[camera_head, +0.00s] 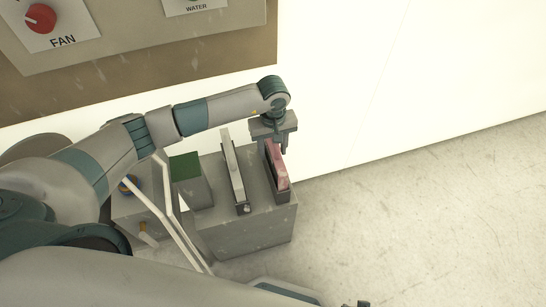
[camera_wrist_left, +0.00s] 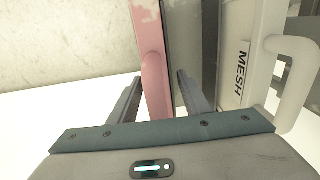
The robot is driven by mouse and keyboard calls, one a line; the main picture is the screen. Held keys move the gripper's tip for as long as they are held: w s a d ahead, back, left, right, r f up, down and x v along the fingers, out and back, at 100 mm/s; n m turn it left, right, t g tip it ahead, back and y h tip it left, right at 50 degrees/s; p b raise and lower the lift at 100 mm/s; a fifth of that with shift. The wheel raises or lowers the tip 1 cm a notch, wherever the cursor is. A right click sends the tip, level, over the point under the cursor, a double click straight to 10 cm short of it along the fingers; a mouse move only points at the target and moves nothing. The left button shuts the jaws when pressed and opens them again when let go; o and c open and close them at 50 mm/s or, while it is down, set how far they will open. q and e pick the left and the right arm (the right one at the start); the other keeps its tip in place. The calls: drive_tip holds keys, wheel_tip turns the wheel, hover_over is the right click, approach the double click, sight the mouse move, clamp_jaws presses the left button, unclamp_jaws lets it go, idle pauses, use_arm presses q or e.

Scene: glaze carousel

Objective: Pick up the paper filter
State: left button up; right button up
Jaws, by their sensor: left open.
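A thin pink panel with a handle-like loop (camera_wrist_left: 154,75) stands upright between my left gripper's fingers in the left wrist view. It shows no label I can read, so I cannot tell whether it is the paper filter. In the head view the pink panel (camera_head: 279,172) stands in a dark slot at the right of a grey box. My left gripper (camera_head: 276,148) is open directly above and around its upper end; the fingers (camera_wrist_left: 158,85) appear apart from it. A pale panel marked MESH (camera_wrist_left: 233,65) stands just beside it. My right gripper is not in view.
The grey box (camera_head: 265,228) also holds the pale mesh panel (camera_head: 233,165) upright in a slot. A white wall (camera_head: 400,60) rises close behind; open floor (camera_head: 430,215) lies to the right.

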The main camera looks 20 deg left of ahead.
use_arm(q)
drive_tip(key=shift+f, duration=0.65)
clamp_jaws()
drive_tip(key=shift+r, duration=0.1)
